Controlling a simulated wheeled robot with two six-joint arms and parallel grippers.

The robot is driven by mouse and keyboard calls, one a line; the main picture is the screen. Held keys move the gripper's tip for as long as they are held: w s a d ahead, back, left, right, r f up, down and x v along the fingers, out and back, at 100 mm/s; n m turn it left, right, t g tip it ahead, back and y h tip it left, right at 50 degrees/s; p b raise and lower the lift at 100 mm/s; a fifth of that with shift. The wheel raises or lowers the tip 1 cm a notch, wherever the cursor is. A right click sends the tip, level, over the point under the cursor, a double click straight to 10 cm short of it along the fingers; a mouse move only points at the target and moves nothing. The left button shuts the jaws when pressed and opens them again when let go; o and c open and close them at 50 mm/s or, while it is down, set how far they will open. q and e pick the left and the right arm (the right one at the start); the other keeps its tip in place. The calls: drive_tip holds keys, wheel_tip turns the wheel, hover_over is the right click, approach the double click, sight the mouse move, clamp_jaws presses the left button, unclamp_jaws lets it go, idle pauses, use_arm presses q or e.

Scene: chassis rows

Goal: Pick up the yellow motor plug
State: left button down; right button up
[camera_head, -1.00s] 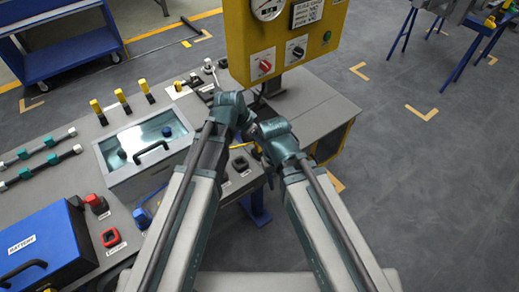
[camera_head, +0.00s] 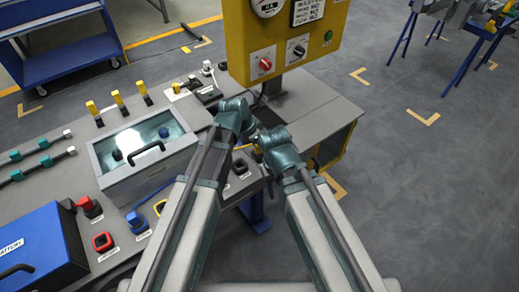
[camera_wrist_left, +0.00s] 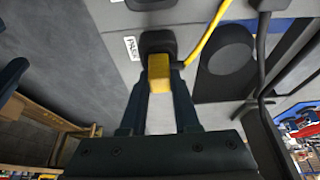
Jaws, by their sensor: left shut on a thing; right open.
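The yellow motor plug (camera_wrist_left: 159,74) shows in the left wrist view as a small yellow block. My left gripper (camera_wrist_left: 160,88) is shut on it, one dark finger on each side. The plug's far end meets a black socket (camera_wrist_left: 156,42) beside a white label; I cannot tell whether it is seated. In the head view my left gripper is hidden behind my arm, by the bench's right part. My right gripper (camera_head: 268,184) is a small dark shape below my right wrist, largely covered. It is open.
A yellow cable (camera_wrist_left: 207,38) runs close to the plug. The grey bench (camera_head: 62,122) carries a glass-lidded box (camera_head: 145,150), a blue battery box (camera_head: 38,252) and several coloured plugs. A yellow control panel (camera_head: 285,45) stands close beyond my wrists. Open floor lies at right.

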use_arm(q)
drive_tip(key=shift+r, duration=0.1)
idle(0.3)
wheel_tip(320, 180, up, 10)
drive_tip(key=p, duration=1)
drive_tip(key=shift+a, duration=0.1)
